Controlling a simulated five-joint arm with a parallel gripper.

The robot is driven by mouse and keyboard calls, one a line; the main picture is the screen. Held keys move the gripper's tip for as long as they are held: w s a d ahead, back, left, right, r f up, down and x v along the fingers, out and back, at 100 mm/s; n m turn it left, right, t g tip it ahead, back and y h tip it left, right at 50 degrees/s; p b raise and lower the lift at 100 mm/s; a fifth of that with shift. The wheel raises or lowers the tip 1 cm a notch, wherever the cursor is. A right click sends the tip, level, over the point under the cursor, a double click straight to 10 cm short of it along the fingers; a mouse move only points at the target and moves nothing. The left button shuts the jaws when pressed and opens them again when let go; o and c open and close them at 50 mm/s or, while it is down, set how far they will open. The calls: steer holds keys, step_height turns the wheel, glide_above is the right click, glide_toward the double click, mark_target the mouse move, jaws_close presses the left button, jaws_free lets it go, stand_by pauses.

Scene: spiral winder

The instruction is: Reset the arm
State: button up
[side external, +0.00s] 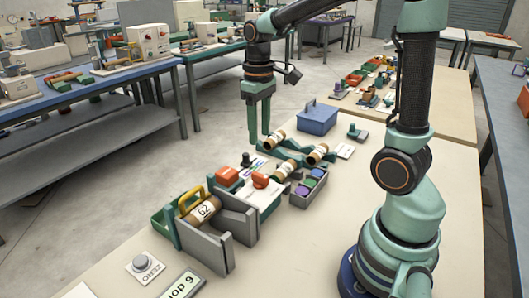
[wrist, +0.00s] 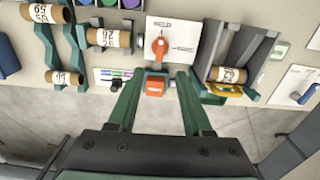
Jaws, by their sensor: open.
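My gripper (side external: 260,138) is open and empty, pointing down above the far-left side of the bench. In the wrist view its two green fingers (wrist: 158,80) are spread, with an orange-red block (wrist: 155,87) showing between them. A brown tube labelled G2 (side external: 203,211) lies between the grey plates (side external: 207,248) of a fixture, beside a yellow handle (side external: 190,194). A red knob (side external: 260,180) sits on a white panel (side external: 268,201). Several labelled brown tubes (side external: 318,153) lie on green cradles (side external: 321,163) near the gripper.
A blue box (side external: 317,118) stands right of the gripper. A grey tray (side external: 305,199) holds purple and green round pieces. A grey button (side external: 142,262) marked ZERO and a card (side external: 182,284) lie at the front. Bare bench top lies between the fixtures and my base.

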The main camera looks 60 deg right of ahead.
steer(key=s+a+r+t, duration=0.4)
steer(key=s+a+t, duration=0.1)
steer(key=s+a, duration=0.1)
steer(key=shift+s+a+r+t, duration=0.15)
steer(key=shift+s+a+t, duration=0.2)
steer(key=shift+a, duration=0.35)
